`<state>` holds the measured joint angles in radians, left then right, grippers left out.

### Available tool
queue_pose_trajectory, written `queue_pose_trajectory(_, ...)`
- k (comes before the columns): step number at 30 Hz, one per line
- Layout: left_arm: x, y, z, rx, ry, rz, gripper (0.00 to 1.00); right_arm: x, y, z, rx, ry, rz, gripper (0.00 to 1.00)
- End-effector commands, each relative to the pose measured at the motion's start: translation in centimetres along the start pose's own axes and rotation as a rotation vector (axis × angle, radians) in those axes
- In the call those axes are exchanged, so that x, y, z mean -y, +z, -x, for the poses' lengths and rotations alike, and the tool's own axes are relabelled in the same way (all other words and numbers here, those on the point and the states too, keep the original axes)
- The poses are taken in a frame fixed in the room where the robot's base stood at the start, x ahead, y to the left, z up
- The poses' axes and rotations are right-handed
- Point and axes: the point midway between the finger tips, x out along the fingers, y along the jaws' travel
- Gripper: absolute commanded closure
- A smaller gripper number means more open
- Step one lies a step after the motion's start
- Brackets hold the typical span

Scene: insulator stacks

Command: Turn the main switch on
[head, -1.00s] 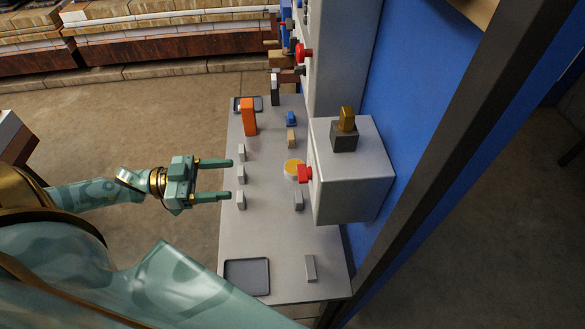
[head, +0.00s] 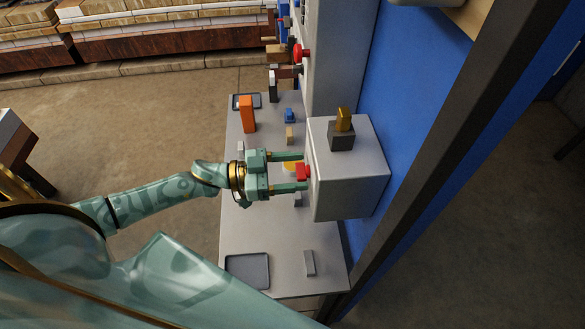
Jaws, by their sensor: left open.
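A grey box (head: 345,180) is mounted on the blue panel. A small red switch handle (head: 302,172) sticks out from its left face. My left gripper (head: 304,171) is open, with one finger on each side of the red handle and the tips close to the box face. I cannot tell whether the fingers touch the handle. A brass-coloured block on a dark base (head: 342,136) stands on top of the box. My right gripper is out of view.
A taller grey cabinet (head: 333,60) with a red button (head: 300,53) stands behind the box.

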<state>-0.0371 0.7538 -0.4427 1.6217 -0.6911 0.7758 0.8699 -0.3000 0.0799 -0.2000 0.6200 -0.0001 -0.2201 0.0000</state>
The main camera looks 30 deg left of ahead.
Motion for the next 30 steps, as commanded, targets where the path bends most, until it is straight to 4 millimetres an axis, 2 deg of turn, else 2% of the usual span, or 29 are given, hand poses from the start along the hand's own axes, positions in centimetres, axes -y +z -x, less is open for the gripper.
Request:
queue_pose_trajectory(5, 0.00, 0.03, -0.02, 0.000, 0.000, 0.000, 0.35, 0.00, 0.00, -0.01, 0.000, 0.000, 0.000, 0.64)
queue_pose_trajectory(6, 0.00, 0.03, -0.01, 0.000, 0.000, 0.000, 0.37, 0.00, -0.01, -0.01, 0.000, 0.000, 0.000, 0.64)
queue_pose_trajectory(9, 0.01, 0.03, 0.00, 0.000, 0.000, 0.000, 0.65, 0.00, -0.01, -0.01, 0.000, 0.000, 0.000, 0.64)
queue_pose_trajectory(11, 0.01, 0.03, 0.01, 0.000, 0.000, 0.000, 0.80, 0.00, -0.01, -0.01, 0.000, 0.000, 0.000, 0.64)
queue_pose_trajectory(22, 0.00, 0.03, 0.03, 0.000, -0.001, -0.041, 0.79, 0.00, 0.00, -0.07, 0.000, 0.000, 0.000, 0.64)
queue_pose_trajectory(30, -0.07, 0.07, 0.03, 0.000, -0.001, -0.207, 0.79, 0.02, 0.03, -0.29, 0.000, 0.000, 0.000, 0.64)
